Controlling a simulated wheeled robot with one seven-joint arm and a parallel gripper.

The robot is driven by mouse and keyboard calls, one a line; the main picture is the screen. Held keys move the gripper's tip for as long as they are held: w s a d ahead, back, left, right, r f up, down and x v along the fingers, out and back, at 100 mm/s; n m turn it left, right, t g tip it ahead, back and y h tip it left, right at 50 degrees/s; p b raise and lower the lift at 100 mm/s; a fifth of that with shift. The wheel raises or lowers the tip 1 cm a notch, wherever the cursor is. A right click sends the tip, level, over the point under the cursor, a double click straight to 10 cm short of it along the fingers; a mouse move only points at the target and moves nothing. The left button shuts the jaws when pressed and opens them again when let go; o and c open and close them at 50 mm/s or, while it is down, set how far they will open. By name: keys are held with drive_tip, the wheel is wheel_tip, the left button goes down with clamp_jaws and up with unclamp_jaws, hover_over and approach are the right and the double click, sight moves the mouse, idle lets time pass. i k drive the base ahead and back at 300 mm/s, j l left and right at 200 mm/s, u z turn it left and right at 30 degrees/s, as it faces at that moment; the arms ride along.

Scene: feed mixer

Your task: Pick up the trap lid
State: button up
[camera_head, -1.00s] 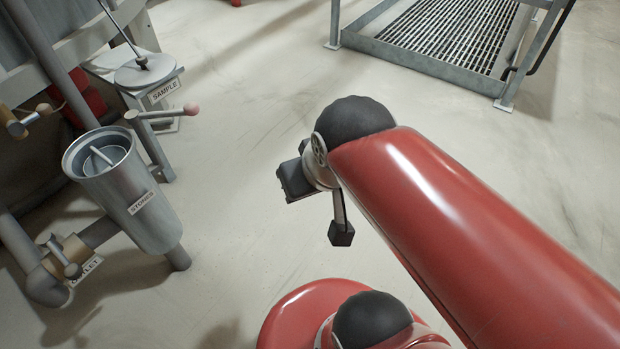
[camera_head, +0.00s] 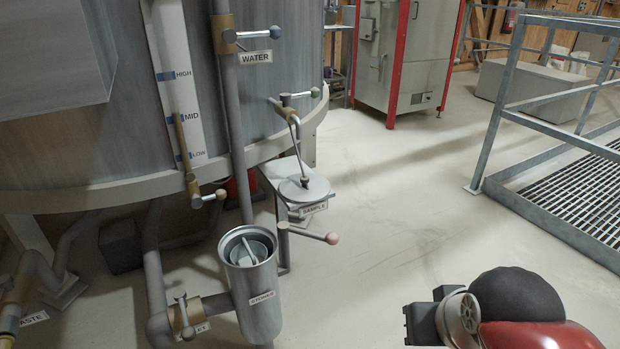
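The stone trap is an upright grey metal cylinder (camera_head: 256,300) labelled STONES, left of centre and low in the camera_head view. A round grey piece with a light bar across it, which looks like the trap lid (camera_head: 251,251), sits recessed inside its open rim. My gripper (camera_head: 420,323) is at the bottom right, to the right of the trap and well apart from it. Only dark blocks beside my wrist show. The fingers are not clear, so I cannot tell their opening, and nothing is seen in them.
A lever with a pink knob (camera_head: 331,238) sticks out beside the trap. Behind it a round plate (camera_head: 304,188) lies on the SAMPLE stand. The large tank (camera_head: 90,150) and pipes fill the left. A railed grating (camera_head: 590,195) is at right. The floor between is clear.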

sight(293, 187)
drive_tip(key=i+j+u, duration=0.2)
drive_tip(key=i+j, duration=0.2)
drive_tip(key=j, duration=0.2)
drive_tip(key=i+j+u, duration=0.2)
drive_tip(key=i+j, duration=0.2)
drive_tip(key=j, duration=0.15)
